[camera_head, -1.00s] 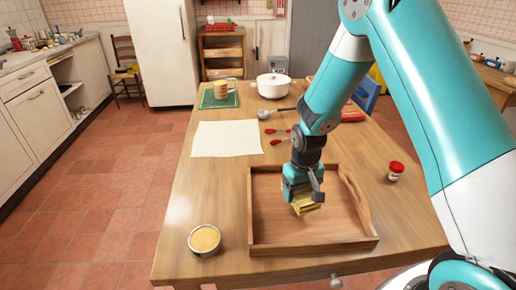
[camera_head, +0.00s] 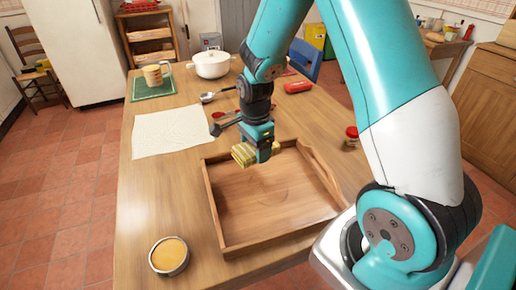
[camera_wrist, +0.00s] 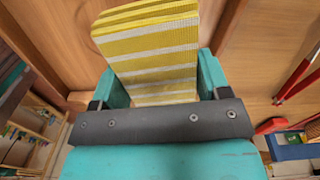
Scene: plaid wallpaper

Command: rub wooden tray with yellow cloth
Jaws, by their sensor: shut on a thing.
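The wooden tray (camera_head: 275,200) lies on the table, empty, with a raised rim and a handle cutout at its right side. My gripper (camera_head: 259,154) points down at the tray's far side and is shut on the folded yellow-and-white striped cloth (camera_head: 243,154). In the head view the cloth overlaps the tray's far rim; I cannot tell if it touches the tray. In the wrist view the cloth (camera_wrist: 155,45) sticks out between the two teal fingers (camera_wrist: 162,82), with wood behind it.
A tin of yellow paste (camera_head: 169,256) stands at the table's near left. A pale sheet (camera_head: 172,131), a ladle (camera_head: 208,97), a white pot (camera_head: 211,65) and a mug on a green board (camera_head: 153,88) lie beyond the tray. A red-lidded jar (camera_head: 351,138) stands to its right.

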